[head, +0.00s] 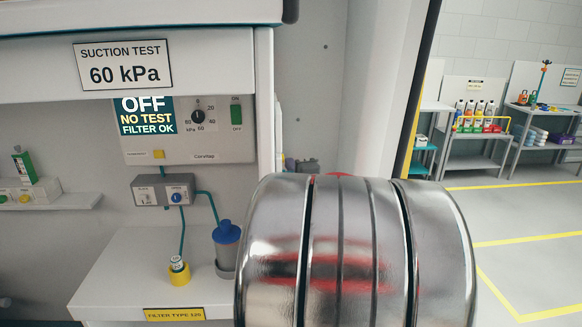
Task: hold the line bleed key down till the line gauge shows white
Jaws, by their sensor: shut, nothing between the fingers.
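A grey wall panel (190,149) carries a small screen (146,115) reading OFF, NO TEST, FILTER OK. It also has a black kPa dial knob (198,117), a green ON switch (236,112) and a small yellow key (158,154) at its lower left. Below hangs a small grey box with a left module (145,196) and a right module with a blue knob (179,196). Their labels are too small to read. I cannot tell which part is the line bleed key or the line gauge, and no white indication is readable. My gripper is not in view.
Teal tubes run from the box to a yellow-based fitting (179,273) and a blue-capped canister (227,240) on the white shelf (125,270). Shelves with bottles (478,112) stand far right beyond open floor (530,215). The lower middle is blocked close up.

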